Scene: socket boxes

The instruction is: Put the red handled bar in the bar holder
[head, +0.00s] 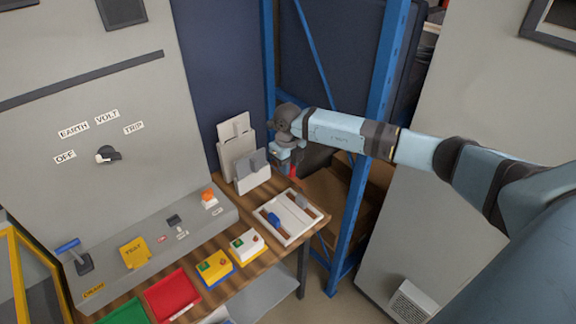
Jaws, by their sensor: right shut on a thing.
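My right gripper (284,157) is at the back right of the bench, just right of the white upright holder. It is shut on the red handled bar (292,171). Only a small red part of the bar shows below the jaws, and the rest is hidden or too small to make out. A white upright holder with grey plates (252,182) stands at the back of the bench; I cannot tell for certain that it is the bar holder. A white tray (262,213) in front holds a blue-handled piece (274,220). My left gripper is not in view.
A blue rack post (371,130) stands close right of the gripper, under my right arm. Yellow (214,267) and white (247,245) socket boxes, a red bin (171,296) and a green bin (124,313) line the bench. A grey panel with a dial (107,154) is behind.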

